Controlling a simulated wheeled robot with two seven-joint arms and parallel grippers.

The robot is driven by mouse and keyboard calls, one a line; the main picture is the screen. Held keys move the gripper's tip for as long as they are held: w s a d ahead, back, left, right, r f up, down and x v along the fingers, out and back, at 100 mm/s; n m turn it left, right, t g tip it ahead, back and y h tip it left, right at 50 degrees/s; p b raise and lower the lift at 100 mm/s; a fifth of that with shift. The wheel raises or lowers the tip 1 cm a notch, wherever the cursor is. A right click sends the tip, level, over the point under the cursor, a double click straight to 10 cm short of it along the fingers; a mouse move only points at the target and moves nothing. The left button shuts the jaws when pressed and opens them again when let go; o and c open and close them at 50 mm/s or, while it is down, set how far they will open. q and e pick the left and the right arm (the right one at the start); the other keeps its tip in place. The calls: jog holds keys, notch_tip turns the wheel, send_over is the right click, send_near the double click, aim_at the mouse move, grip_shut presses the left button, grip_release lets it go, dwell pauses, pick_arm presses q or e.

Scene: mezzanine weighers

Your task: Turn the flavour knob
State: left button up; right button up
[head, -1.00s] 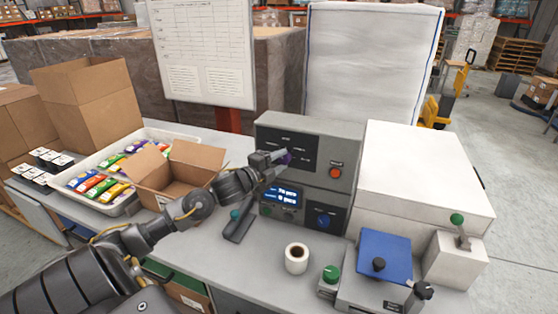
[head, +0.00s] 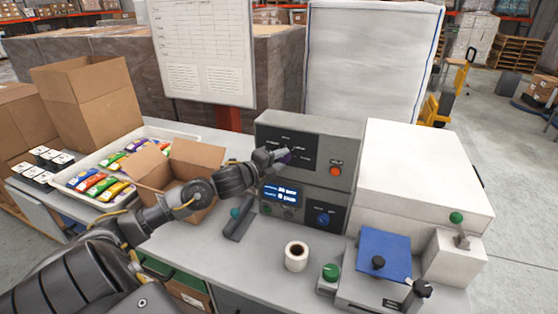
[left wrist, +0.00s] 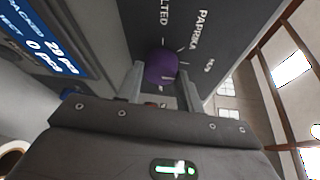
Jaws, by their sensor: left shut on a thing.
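The flavour knob is purple and sits on the dark upper panel of the grey control box (head: 345,145). In the left wrist view the knob (left wrist: 161,64) shows between two fingers, with the labels PAPRIKA and a partly hidden "...LTED" around it. My left gripper (head: 276,156) reaches the panel from the left and is shut on the knob. In the left wrist view its fingers (left wrist: 161,82) stand on either side of the knob. In the head view the gripper hides most of the knob. My right gripper is not in view.
Below the knob are a lit display (head: 283,195) and a blue knob (head: 323,218); a red button (head: 335,171) is to the right. An open carton (head: 190,160) stands left, near my forearm.

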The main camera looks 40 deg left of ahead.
pick_arm(q)
jog(key=o, duration=1)
jog(key=shift+s+a+f+b, duration=0.1)
jog(key=shift+s+b, duration=0.25)
jog(key=shift+s, duration=0.3)
jog(key=s, duration=0.3)
jog(key=s+r+b, duration=0.1)
jog(key=s, duration=0.2)
jog(key=s+b, duration=0.1)
jog(key=s, duration=0.2)
jog(key=shift+s+a+r, duration=0.2)
jog(key=shift+s, duration=0.05)
